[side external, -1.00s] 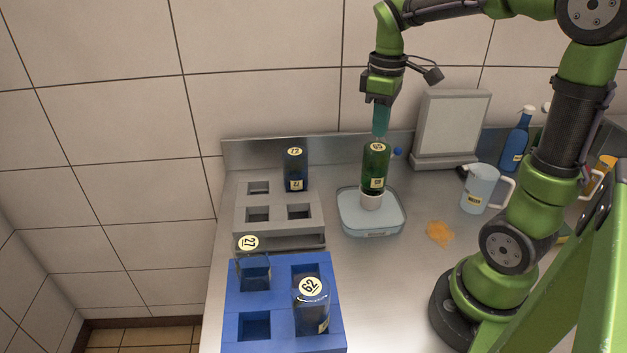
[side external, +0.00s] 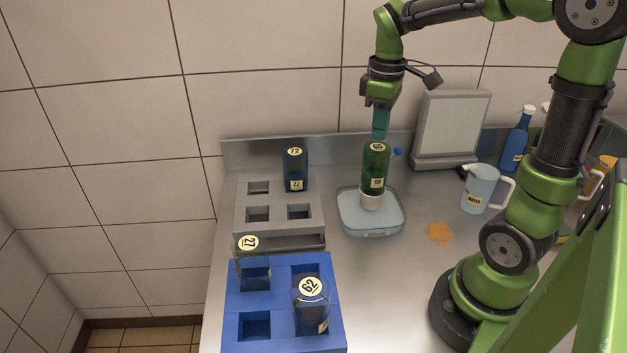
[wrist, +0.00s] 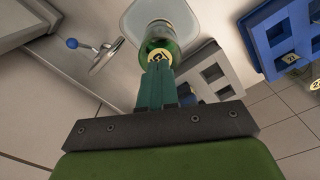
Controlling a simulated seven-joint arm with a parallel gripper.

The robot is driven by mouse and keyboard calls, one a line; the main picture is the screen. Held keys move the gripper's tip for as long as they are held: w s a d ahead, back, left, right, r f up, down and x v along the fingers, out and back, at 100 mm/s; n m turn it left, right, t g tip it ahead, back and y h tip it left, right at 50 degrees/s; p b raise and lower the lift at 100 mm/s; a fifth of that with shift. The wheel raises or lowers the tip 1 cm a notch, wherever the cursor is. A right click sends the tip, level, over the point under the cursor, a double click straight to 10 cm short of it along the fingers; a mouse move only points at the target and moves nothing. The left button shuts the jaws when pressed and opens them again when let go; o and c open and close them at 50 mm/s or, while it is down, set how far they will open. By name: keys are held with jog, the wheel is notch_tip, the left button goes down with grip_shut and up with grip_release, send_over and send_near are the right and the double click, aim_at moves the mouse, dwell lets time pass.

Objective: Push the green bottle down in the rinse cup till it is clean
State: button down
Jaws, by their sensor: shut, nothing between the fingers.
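The green bottle (side external: 375,168) stands upside down in the white rinse cup (side external: 371,201), which sits in a pale blue tray (side external: 372,229). In the wrist view the bottle (wrist: 160,45) lies just beyond my fingertips, with its numbered label facing me. My gripper (side external: 380,136) points down with its teal fingers shut and empty. The fingertips are at the bottle's upturned base; whether they touch it I cannot tell. The gripper also shows in the wrist view (wrist: 158,72). The bottle's neck is hidden inside the cup.
A grey rack (side external: 275,228) holds one dark blue bottle (side external: 295,170). A blue rack (side external: 285,332) in front holds two more bottles. A water jug (side external: 479,188), an orange spill (side external: 439,233) and a grey panel (side external: 452,124) are to the right.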

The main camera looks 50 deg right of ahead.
aim_at(378, 147)
jog(key=shift+f, duration=2)
jog(key=shift+r, duration=2.6)
jog(key=shift+f, duration=0.15)
jog(key=shift+f, duration=2.4)
jog(key=shift+r, duration=2.55)
